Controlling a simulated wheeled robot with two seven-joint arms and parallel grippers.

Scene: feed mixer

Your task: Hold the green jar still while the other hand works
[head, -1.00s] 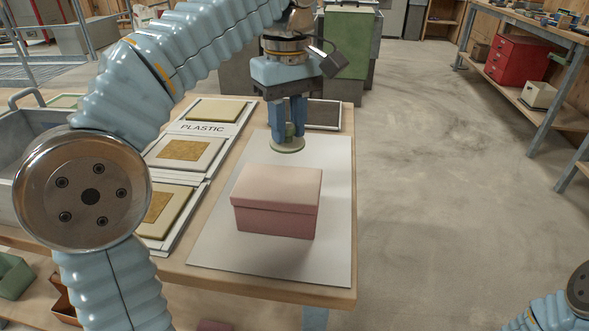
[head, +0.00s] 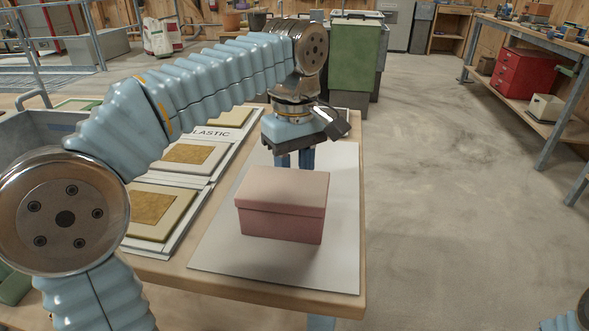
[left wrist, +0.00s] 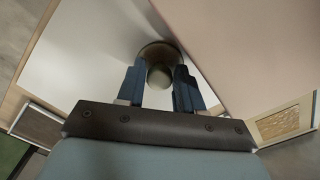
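My left gripper (head: 295,160) points down just behind the pink box, and its fingertips are hidden by the box in the head view. In the left wrist view its two blue fingers (left wrist: 160,82) close on a narrow, paler part of a round, dark olive thing (left wrist: 160,52), which I take to be the green jar. The jar is hidden in the head view. I cannot tell whether it touches the surface below. My right gripper is out of view; only a bit of my right arm shows at the lower right.
The lidded pink box (head: 282,207) stands on a white sheet (head: 218,258) on the wooden table (head: 350,302), close in front of the left gripper. Framed sample panels (head: 152,212) lie left of the sheet. Open floor lies to the right.

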